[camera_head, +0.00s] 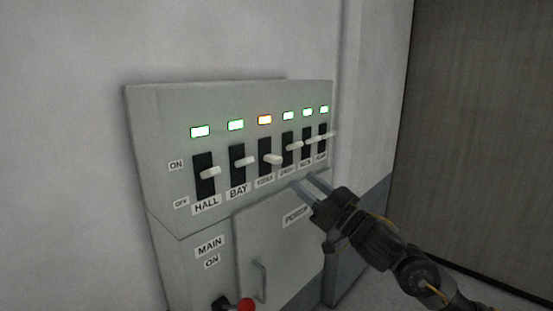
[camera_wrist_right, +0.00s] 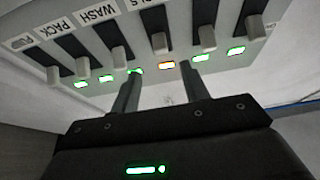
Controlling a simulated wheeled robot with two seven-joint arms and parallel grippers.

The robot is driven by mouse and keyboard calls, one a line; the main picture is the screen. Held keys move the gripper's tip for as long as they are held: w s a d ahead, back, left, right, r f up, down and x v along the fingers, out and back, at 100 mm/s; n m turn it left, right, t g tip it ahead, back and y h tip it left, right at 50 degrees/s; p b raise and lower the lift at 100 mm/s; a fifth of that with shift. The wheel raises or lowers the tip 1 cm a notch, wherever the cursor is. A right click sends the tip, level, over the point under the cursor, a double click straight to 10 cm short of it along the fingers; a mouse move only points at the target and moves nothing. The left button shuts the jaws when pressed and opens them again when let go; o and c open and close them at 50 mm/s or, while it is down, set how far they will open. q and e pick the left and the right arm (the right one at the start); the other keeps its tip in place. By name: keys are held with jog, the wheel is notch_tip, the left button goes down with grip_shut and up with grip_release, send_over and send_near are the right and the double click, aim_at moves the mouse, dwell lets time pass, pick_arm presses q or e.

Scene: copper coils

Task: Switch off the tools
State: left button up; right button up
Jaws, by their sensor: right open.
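The grey switch panel (camera_head: 160,120) on the wall carries a row of black slots with pale levers. The third lever from the left, the tools lever (camera_head: 272,159), sits under an orange lamp (camera_head: 265,119). Its handle points slightly downward, while the neighbouring levers tilt slightly up. In the right wrist view, which is upside down, the tools lever (camera_wrist_right: 159,43) appears between and beyond the fingertips, beside the orange lamp (camera_wrist_right: 167,65). My right gripper (camera_head: 304,183) is open and empty, below and right of that lever; it also shows in the right wrist view (camera_wrist_right: 160,72). My left gripper is out of view.
Other levers, such as hall (camera_head: 210,170), bay (camera_head: 245,161) and wash (camera_head: 293,146), stand close on both sides under green lamps. Below are a cabinet door (camera_head: 270,240) with a handle and a red-knobbed main switch (camera_head: 245,304). Open space lies in front of the panel.

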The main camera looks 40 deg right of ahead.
aim_at(280, 161)
jog(key=p+x, duration=0.3)
jog(key=x, duration=0.7)
jog(key=shift+w+r, duration=0.1)
jog(key=shift+w, duration=0.35)
jog(key=shift+a, duration=0.1)
jog(key=shift+c, duration=0.3)
